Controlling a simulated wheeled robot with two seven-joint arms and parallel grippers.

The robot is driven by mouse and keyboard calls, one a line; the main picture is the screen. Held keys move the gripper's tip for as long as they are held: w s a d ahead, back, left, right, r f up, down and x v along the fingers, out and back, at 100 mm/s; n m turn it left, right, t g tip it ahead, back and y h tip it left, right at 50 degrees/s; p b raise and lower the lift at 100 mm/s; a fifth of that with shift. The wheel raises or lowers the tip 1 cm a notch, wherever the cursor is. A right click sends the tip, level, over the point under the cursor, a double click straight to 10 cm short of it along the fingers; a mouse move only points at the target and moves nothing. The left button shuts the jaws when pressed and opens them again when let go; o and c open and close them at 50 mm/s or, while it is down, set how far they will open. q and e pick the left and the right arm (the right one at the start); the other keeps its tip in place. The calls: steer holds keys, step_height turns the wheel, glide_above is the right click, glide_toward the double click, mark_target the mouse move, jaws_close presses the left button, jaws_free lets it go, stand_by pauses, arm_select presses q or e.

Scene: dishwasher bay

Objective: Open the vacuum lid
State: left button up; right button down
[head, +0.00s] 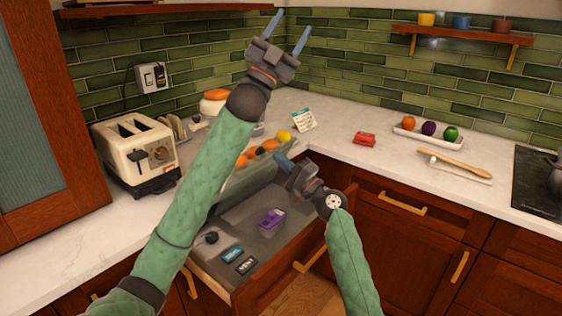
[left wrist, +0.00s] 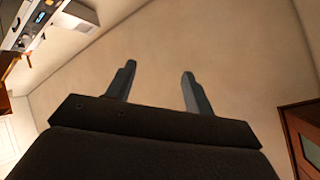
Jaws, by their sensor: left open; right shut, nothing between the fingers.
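The vacuum drawer (head: 252,292) is pulled out of the counter. Its greyish, see-through lid (head: 245,181) appears raised and tilted along the drawer's back side. A purple packet (head: 271,218) lies inside, with a black knob and two small panels at the front left. My right gripper (head: 281,163) is shut and empty beside the lid's upper right end; whether it touches the lid is unclear. My left gripper (head: 291,24) is open and empty, high above the counter and pointing up. Its spread fingers also show in the left wrist view (left wrist: 158,78), with nothing between them.
A toaster (head: 136,155) stands on the left counter. Oranges and a lemon (head: 284,136) sit behind the lid. A card (head: 304,120), a red packet (head: 365,138), a fruit tray (head: 400,130) and a wooden spoon (head: 455,165) lie on the right counter. Air around my left gripper is clear.

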arm_select(q)
steer(key=s+d+f+n+g+y, duration=0.2)
steer(key=s+d+f+n+g, duration=0.3)
steer(key=f, duration=0.6)
steer(key=s+d+f+g+y, duration=0.1)
steer(key=s+f+g+y, duration=0.15)
steer(key=s+f, duration=0.7)
steer(key=s+d+f+n+g+y, duration=0.1)
steer(key=s+d+f+n+g, duration=0.25)
steer(key=f, duration=0.85)
steer(key=s+f+n+g+y, duration=0.1)
steer(key=s+f+n+g, duration=0.5)
steer(key=s+f, duration=1.8)
steer(key=s+a+f+n+t+y, duration=0.2)
steer(key=a+f+y, duration=0.4)
steer(key=a+f, duration=0.3)
steer(key=s+a+f+n+t+y, duration=0.1)
steer(key=s+a+f+n+y, duration=0.1)
steer(key=a+f+y, duration=0.75)
steer(key=s+a+r+g+h+p, duration=0.1)
steer(key=s+a+r+p, duration=0.1)
steer(key=a+r+p, duration=0.3)
arm_select(e)
steer(key=shift+w+a+r+g+h, duration=0.45)
steer(key=shift+w+a+r, duration=0.3)
steer(key=shift+a, duration=0.2)
